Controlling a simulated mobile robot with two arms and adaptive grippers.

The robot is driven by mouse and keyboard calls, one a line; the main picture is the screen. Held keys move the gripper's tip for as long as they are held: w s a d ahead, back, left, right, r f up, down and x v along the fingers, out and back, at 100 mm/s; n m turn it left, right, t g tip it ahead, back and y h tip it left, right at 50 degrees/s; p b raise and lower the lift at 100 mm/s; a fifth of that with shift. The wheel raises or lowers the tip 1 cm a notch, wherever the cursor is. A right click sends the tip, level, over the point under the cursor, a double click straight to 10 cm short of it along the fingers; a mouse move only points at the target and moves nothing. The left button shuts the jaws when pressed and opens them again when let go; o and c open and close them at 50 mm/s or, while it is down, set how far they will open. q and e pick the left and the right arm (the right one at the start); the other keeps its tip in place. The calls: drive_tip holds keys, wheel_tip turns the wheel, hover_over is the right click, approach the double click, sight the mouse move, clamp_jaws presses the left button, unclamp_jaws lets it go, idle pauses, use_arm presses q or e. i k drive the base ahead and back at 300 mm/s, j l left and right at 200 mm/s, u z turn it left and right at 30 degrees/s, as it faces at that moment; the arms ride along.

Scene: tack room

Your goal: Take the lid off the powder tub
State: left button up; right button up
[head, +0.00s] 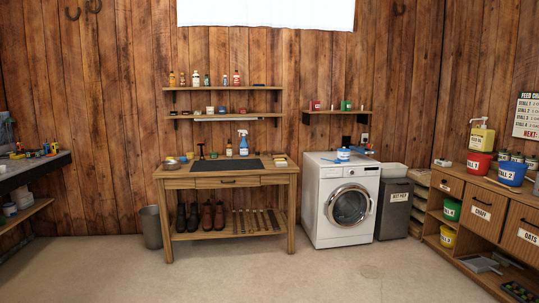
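A small white tub with a blue lid (343,153), which looks like the powder tub, stands on top of the white washing machine (341,200). The lid appears to be on the tub. It is too small and far away to read any label. Neither of my grippers is in view.
A wooden workbench (227,182) stands left of the machine, with a grey bin (151,227) beside it. A dark lidded bin (394,210) stands right of the machine. Wooden cabinets (480,210) line the right wall. The floor (270,270) in front is clear.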

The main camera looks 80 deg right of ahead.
sight(342, 157)
drive_tip(key=z, duration=3.35)
drive_tip(key=i+z, duration=0.35)
drive_tip(key=i, duration=3.55)
drive_tip(key=i+u, duration=0.2)
drive_tip(key=i, duration=0.25)
drive_tip(key=i+l+u, duration=0.25)
drive_tip(key=i, duration=0.25)
drive_tip(key=i+l+u, duration=0.2)
drive_tip(key=i, duration=0.25)
drive_tip(key=i+l+u, duration=0.25)
drive_tip(key=i, duration=0.2)
